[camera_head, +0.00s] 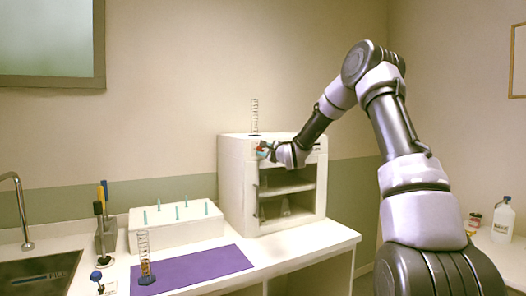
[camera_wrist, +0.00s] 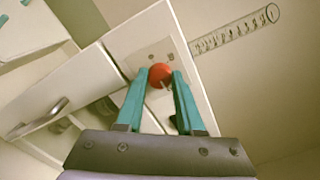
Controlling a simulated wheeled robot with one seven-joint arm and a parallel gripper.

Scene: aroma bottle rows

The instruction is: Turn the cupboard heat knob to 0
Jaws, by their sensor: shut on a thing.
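The white cupboard (camera_head: 236,185) stands on the counter, its front showing shelves with small glassware inside. The heat knob (camera_wrist: 160,75) is a red-orange round knob on the upper front panel. It also shows small in the head view (camera_head: 262,149). My gripper (camera_wrist: 160,78) has its two teal fingers closed on either side of the knob, touching it. In the head view my gripper (camera_head: 268,150) is at the cupboard's upper front edge. The knob's pointer and dial marks are too small to read.
A graduated cylinder (camera_head: 255,115) stands on top of the cupboard; it shows in the wrist view too (camera_wrist: 235,32). A white rack (camera_head: 172,237) with teal pegs, a purple mat (camera_head: 205,268) and another cylinder (camera_head: 144,254) stand left. A sink (camera_head: 40,275) is at far left.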

